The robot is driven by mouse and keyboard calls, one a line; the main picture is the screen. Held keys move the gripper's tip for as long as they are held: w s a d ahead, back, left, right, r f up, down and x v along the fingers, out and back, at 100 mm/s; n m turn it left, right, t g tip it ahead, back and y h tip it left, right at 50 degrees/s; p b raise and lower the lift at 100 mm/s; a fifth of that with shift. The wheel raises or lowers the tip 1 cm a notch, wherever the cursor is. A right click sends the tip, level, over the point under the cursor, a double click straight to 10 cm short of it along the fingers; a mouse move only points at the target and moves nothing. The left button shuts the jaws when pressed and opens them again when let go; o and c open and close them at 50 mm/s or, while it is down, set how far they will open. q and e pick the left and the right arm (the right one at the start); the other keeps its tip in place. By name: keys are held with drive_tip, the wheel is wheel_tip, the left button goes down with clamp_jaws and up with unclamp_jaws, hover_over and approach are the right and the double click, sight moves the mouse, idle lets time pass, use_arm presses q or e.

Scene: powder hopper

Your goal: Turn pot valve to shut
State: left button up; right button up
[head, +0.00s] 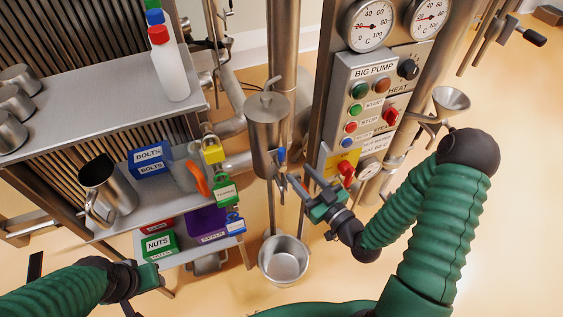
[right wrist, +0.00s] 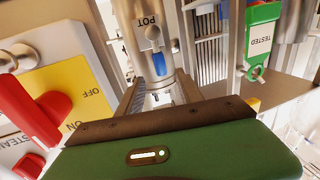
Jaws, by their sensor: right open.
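The pot (head: 266,128) is a lidded steel vessel on the post in the middle of the head view. Its valve has a small blue handle (head: 281,155) low on its front. In the right wrist view the pot (right wrist: 148,22) bears the word POT, and the blue handle (right wrist: 159,64) points along the outlet. My right gripper (head: 294,181) is open just below and right of the handle. In its wrist view the handle shows between the open fingers (right wrist: 158,80); contact cannot be told. My left gripper (head: 150,276) is low at left, away from the pot; its jaws are unclear.
A steel bucket (head: 284,260) stands on the floor below the pot. The control panel (head: 362,100) and a red handle on a yellow plate (head: 346,170) are right of my right gripper. A shelf (head: 110,85) with bottles, cups and bins, and hanging tagged padlocks (head: 224,190), are left.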

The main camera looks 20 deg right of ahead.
sight(284, 157)
drive_tip(key=b+x, duration=0.3)
drive_tip(key=x, duration=0.6)
drive_tip(key=shift+w, duration=0.35)
use_arm(q)
drive_tip(key=x, duration=0.2)
drive_tip(key=s+x, duration=0.1)
drive_tip(key=x, duration=0.2)
drive_tip(key=shift+s+d, duration=0.1)
use_arm(e)
drive_tip(key=shift+c, duration=0.4)
clamp_jaws()
drive_tip(key=shift+f, duration=0.1)
